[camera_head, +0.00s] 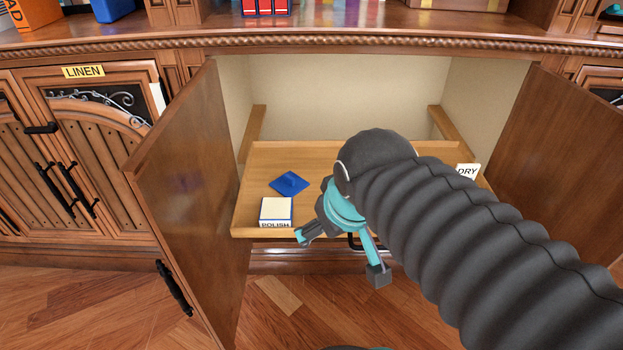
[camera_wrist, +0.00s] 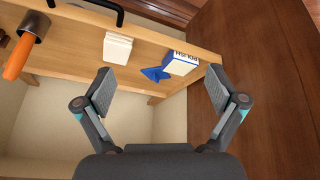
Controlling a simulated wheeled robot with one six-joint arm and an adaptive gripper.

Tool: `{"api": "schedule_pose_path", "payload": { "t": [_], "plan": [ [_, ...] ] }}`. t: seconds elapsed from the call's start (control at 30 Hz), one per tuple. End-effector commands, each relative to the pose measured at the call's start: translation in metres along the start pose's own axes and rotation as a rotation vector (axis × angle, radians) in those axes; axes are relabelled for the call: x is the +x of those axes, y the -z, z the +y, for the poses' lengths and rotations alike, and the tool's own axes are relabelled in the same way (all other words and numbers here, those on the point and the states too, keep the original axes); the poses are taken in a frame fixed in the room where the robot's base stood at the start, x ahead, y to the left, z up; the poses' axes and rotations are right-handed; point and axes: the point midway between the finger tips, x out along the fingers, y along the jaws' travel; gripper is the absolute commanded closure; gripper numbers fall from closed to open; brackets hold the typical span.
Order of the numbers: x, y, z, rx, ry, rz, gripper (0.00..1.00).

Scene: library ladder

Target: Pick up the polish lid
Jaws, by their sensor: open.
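The blue polish lid (camera_head: 289,184) lies on the pull-out wooden shelf, toward its left side, with a raised middle. Just in front of it is a white box with a blue edge and a POLISH label (camera_head: 275,212). In the wrist view the lid (camera_wrist: 154,74) shows beside the box (camera_wrist: 183,64), between my spread fingers but farther off. My gripper (camera_head: 340,256) is open and empty, near the shelf's front edge, to the right of the box and lid. My arm hides the middle and right of the shelf.
The shelf (camera_head: 258,160) sits between two open cabinet doors, the left (camera_head: 185,190) and the right (camera_head: 565,150). A DRY card (camera_head: 467,171) stands at the shelf's right.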

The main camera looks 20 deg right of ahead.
Motion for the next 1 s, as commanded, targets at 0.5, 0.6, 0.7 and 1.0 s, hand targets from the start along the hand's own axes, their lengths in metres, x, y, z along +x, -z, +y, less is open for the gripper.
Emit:
{"api": "schedule_pose_path", "payload": {
  "t": [0.5,0.6,0.7,1.0],
  "plan": [
    [0.060,0.136,0.018,-1.024,-0.022,-0.256,0.00],
    [0.082,0.160,0.017,-1.232,-0.004,-0.309,0.00],
    [0.107,0.182,0.014,-1.438,0.020,-0.361,0.00],
    [0.167,0.220,0.005,-1.877,0.098,-0.472,0.00]
  ]
}}
